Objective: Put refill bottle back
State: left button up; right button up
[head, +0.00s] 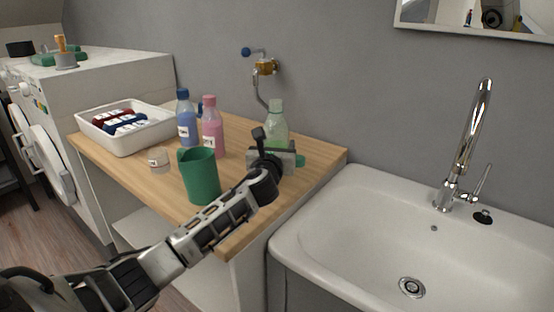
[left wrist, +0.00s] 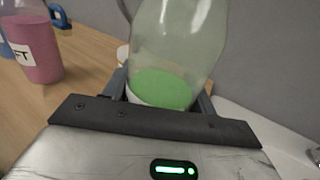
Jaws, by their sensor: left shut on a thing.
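My left gripper (head: 275,150) reaches across the counter and is shut on this bottle. The fingers show at both sides of it in the left wrist view. The bottle's base is hidden by the gripper in the head view, so I cannot tell whether it touches the counter. My right gripper is not in view.
A blue bottle (head: 187,125) and a pink bottle (head: 212,130) stand left of the gripper. A green cup (head: 199,178), a small labelled jar (head: 158,160) and a white bin (head: 128,143) are on the counter (head: 238,235). The sink (head: 345,240) is right.

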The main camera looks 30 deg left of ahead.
pick_arm(q)
jog(key=shift+f, duration=1.5)
jog(key=shift+f+b, duration=0.2)
jog(key=shift+b, duration=0.15)
jog(key=o, duration=1.2)
jog(key=shift+r, duration=0.1)
jog(key=shift+s+d, duration=0.1)
jog(key=shift+s, duration=0.05)
jog(key=p+v, duration=0.1)
jog(key=v, duration=1)
jog(key=shift+s+d+r, duration=0.1)
jog(key=shift+s, duration=0.25)
